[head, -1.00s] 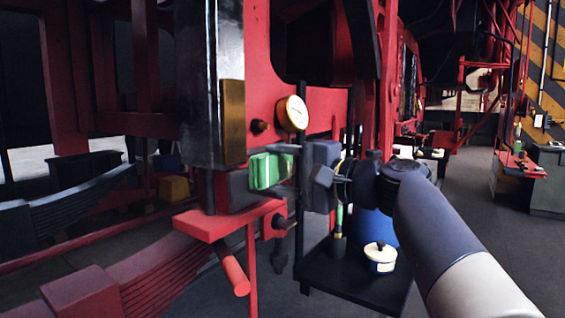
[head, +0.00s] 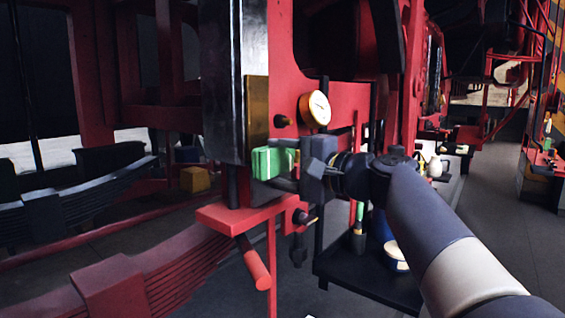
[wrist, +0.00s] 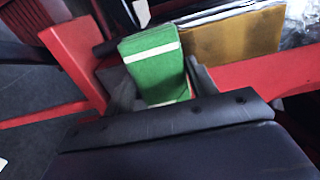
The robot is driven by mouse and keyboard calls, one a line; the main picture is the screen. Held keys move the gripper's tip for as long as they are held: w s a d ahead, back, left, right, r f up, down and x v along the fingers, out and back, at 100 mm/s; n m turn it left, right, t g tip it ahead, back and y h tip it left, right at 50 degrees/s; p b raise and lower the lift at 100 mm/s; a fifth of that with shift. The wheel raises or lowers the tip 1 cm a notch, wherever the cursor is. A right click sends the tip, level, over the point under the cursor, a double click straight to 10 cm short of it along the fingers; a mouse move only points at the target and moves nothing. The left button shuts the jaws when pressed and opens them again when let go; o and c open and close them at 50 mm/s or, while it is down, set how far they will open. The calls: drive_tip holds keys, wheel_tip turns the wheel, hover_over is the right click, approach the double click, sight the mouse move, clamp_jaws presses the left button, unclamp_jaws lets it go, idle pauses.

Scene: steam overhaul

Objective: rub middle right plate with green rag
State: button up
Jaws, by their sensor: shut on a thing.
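My gripper (head: 297,167) is shut on the green rag (head: 270,162), a folded block with a pale stripe. The rag also shows in the wrist view (wrist: 153,62), between the dark fingers. A brass-coloured plate (head: 257,112) stands upright on the red frame, at the lower edge of a dark glossy metal face. The rag is just below and slightly right of this plate in the head view. In the wrist view the plate (wrist: 238,45) lies right of the rag. I cannot tell whether they touch.
A round gauge (head: 315,109) sits above my gripper. A red bracket (head: 232,215) juts out below the rag. A black stand (head: 365,275) holds a brush and a pot (head: 396,257). Leaf springs (head: 180,265) fill the lower left. Open floor lies at right.

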sight(259, 98)
drive_tip(key=shift+w+a, duration=0.35)
drive_tip(key=shift+a, duration=0.05)
idle(0.4)
drive_tip(key=shift+r, duration=0.15)
drive_tip(key=shift+d+r+p, duration=0.1)
drive_tip(key=shift+r+p, duration=1.6)
drive_tip(key=shift+r, duration=0.25)
drive_tip(key=shift+w+a+r+p, duration=0.1)
drive_tip(key=shift+a+r+p, duration=0.05)
drive_tip(key=shift+r+p, duration=1.65)
drive_tip(key=shift+w+a+r+p, duration=0.1)
drive_tip(key=shift+r+p, duration=1.35)
drive_tip(key=shift+r, duration=0.6)
drive_tip(key=shift+w+a+r+p, duration=0.1)
drive_tip(key=shift+a+r+p, duration=0.05)
drive_tip(key=shift+r+p, duration=1.65)
drive_tip(key=shift+a, duration=0.1)
drive_tip(key=shift+f+b, duration=0.1)
drive_tip(key=shift+b, duration=0.3)
wheel_tip(259, 98, down, 4)
drive_tip(key=b, duration=0.3)
wheel_tip(259, 98, down, 11)
drive_tip(key=b, duration=1.1)
drive_tip(key=shift+f+b, duration=0.2)
drive_tip(key=shift+b, duration=0.1)
